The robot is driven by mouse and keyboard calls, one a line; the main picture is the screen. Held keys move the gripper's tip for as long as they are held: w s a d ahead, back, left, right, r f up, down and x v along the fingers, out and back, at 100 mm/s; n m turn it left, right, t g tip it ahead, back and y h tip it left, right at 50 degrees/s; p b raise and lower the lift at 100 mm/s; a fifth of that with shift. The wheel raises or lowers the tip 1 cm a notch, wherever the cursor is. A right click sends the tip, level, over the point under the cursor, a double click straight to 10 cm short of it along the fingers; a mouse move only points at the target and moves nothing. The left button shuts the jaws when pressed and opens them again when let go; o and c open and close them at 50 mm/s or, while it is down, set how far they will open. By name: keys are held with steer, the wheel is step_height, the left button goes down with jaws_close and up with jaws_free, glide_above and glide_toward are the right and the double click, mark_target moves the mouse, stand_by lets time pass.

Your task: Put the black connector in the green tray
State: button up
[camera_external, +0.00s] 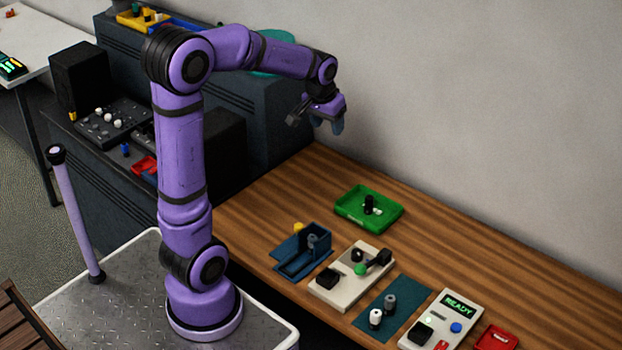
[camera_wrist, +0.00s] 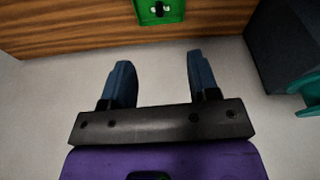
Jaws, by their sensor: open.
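The green tray (camera_external: 352,219) sits on the wooden table near the wall. A black connector (camera_external: 369,203) with a pale part stands inside this tray. In the wrist view the green tray (camera_wrist: 140,15) shows at the top edge, cut off, with the dark connector (camera_wrist: 158,10) in it. My gripper (camera_external: 318,124) is raised well above the table, up and to the left of the tray in the external view. In the wrist view my gripper (camera_wrist: 160,72) has its two blue fingers wide apart, with nothing between them.
In front of the tray are a blue holder (camera_external: 290,266) with a grey connector, a beige fixture (camera_external: 328,291) with a green ball, a blue mat (camera_external: 372,328) with two connectors, and a READY panel (camera_external: 440,325). A red tray (camera_external: 497,338) is at right. The table's right rear is clear.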

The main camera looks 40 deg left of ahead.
steer(key=s+r+t, duration=0.1)
steer(key=s+r, duration=0.1)
steer(key=s, duration=1)
steer(key=s+r+t, duration=0.1)
steer(key=s+r, duration=0.1)
steer(key=s, duration=1.1)
steer(key=shift+s+a+m+t, duration=0.25)
steer(key=shift+a+m+t, duration=0.05)
steer(key=shift+a+m, duration=0.1)
